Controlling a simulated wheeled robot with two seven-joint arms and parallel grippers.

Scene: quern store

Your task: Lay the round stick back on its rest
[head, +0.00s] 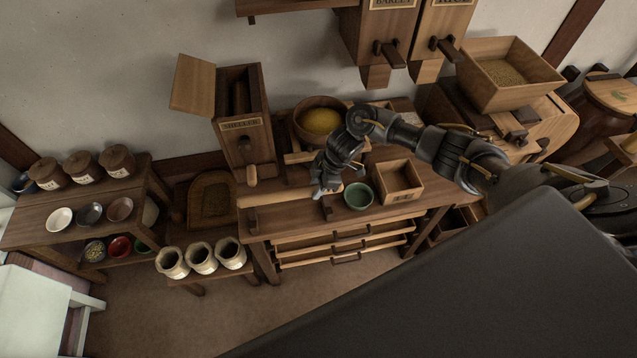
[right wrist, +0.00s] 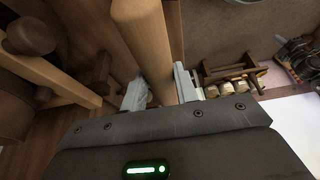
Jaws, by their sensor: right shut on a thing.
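The round stick (head: 280,198) is a pale wooden rod lying roughly level along the front of the wooden bench. My right gripper (head: 325,187) is shut on it near its right end. In the right wrist view the stick (right wrist: 148,40) runs between the two fingers (right wrist: 161,90) and away up the picture. Two small wooden pieces, one below each end of the stick, at left (head: 251,224) and right (head: 327,208), look like its rest. I cannot tell whether the stick touches them. My left gripper is not in view.
A green bowl (head: 358,196) and an open wooden box (head: 398,181) stand just right of my gripper. A bowl of yellow grain (head: 320,121) is behind it. The sheller box (head: 243,130) rises behind the stick. Several pale jars (head: 202,258) stand at lower left.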

